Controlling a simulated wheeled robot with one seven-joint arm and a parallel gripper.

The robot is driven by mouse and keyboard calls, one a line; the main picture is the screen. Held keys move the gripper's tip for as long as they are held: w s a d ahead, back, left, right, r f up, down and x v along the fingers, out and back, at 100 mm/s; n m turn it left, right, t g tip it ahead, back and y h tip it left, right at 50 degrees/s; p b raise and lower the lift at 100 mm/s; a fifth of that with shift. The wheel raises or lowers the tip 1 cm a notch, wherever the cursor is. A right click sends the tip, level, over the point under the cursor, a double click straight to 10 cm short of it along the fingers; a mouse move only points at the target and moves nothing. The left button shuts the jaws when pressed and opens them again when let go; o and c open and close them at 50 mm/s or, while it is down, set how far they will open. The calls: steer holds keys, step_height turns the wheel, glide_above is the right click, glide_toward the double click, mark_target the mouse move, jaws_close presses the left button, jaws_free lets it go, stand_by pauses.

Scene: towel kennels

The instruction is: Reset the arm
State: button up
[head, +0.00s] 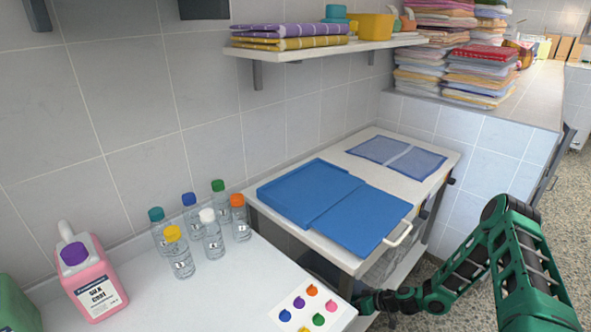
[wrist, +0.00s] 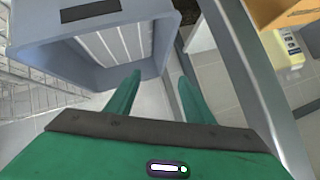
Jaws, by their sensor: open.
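My gripper (wrist: 160,77) shows in the wrist view as two green fingers spread apart with nothing between them. In the head view, my green and black arm comes in from the lower right, bent at the elbow. Its far end (head: 368,302) lies low beside the right edge of the white table, and its fingers are hard to make out there. In the wrist view, a grey-blue bin (wrist: 32,62) with a slatted inside lies just beyond the fingertips; I cannot tell whether they touch it.
The white table (head: 240,300) holds several capped bottles (head: 212,235), a pink jug (head: 95,280) and a card of coloured dots (head: 313,306). A cart (head: 405,200) bears blue folded cloths (head: 360,215). A shelf (head: 320,46) hangs above. Speckled floor (head: 480,170) is open at right.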

steer(key=s+d+r+m+g+h, duration=0.1)
steer(key=s+d+r+g+h, duration=0.2)
steer(key=d+r, duration=0.6)
steer(key=s+d+r+m+h, duration=0.15)
steer(key=s+d+r, duration=0.3)
steer(key=r, duration=0.85)
steer(key=s+d+r+m+g+h, duration=0.1)
steer(key=s+d+r+g+h, duration=0.15)
steer(key=d+r, duration=0.65)
steer(key=s+r+m+h, duration=0.1)
steer(key=s+r+m, duration=0.4)
steer(key=s+r, duration=0.5)
steer(key=s+d+r+m+h, duration=0.1)
steer(key=s+r+m, duration=0.3)
steer(key=s+r, duration=0.6)
steer(key=s, duration=0.6)
steer(key=shift+s+r+m+h, duration=0.15)
steer(key=shift+s+m+h, duration=0.15)
steer(key=shift+s+m, duration=0.1)
steer(key=shift+w+f, duration=0.25)
steer(key=shift+w, duration=0.35)
